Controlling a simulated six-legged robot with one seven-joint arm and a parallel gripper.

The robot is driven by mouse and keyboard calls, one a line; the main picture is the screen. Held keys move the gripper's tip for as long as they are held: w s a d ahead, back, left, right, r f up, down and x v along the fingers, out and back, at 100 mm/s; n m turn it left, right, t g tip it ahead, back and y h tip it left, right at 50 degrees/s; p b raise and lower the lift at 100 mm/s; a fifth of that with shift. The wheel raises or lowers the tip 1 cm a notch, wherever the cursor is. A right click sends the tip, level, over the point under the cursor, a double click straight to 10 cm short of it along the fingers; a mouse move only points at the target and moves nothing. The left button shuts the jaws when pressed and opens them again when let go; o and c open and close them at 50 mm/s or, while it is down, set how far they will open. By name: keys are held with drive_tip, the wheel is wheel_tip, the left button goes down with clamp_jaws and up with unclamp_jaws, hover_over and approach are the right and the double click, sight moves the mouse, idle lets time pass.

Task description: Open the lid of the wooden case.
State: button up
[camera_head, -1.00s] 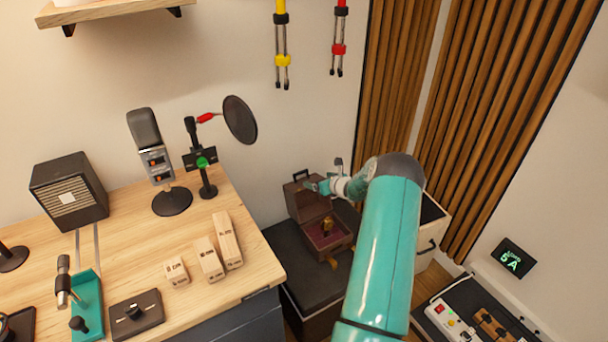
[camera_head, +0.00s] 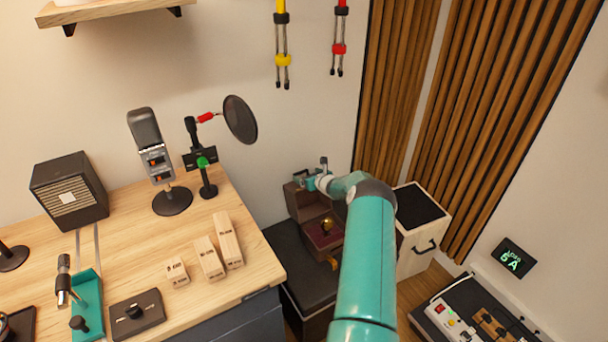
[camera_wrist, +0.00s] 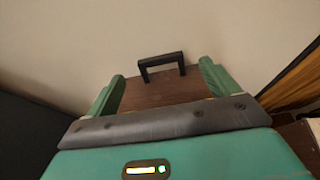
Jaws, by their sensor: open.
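The wooden case (camera_head: 324,243) stands on a dark surface in the corner beyond the desk. Its brown lid stands raised at the back, and a reddish interior with a small gold-coloured object shows. In the wrist view the brown lid (camera_wrist: 165,92) with its black handle (camera_wrist: 161,64) lies between and beyond the two green fingers. My gripper (camera_wrist: 160,80) is open, one finger on each side of the lid panel. In the head view my gripper (camera_head: 311,180) is at the lid's upper part; I cannot tell whether it touches.
A wooden desk (camera_head: 120,240) on the left holds a microphone (camera_head: 150,150), wooden blocks (camera_head: 210,257) and a black speaker (camera_head: 68,192). A white cabinet (camera_head: 418,250) stands right of the case. The wall is close behind the case.

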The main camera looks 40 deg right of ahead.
sight(301, 172)
drive_tip(key=shift+x, duration=1.95)
drive_tip(key=c, duration=1.4)
